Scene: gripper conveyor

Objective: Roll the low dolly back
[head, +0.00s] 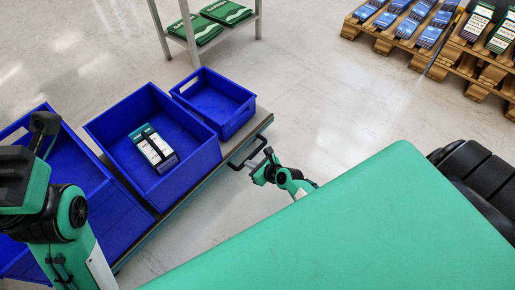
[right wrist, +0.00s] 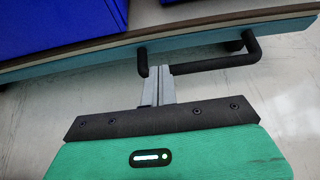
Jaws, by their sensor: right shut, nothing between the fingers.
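The low dolly (head: 259,120) is a flat platform with a teal edge, carrying blue crates on the left of the head view. Its edge (right wrist: 60,65) crosses the top of the right wrist view. A black bar handle (right wrist: 210,64) sticks out from that edge. My right gripper (head: 256,167) is at the handle in the head view. In the right wrist view its fingers (right wrist: 159,70) are shut and empty, overlapping the handle's left part; whether they touch it is unclear. My left gripper (head: 45,123) is over the left crate, its fingers not clear.
The middle blue crate (head: 195,165) holds a boxed item (head: 153,148); the far crate (head: 242,103) looks empty. A shelf (head: 259,20) with green packs stands behind. Pallets (head: 380,42) with boxes are at back right. The floor between is clear.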

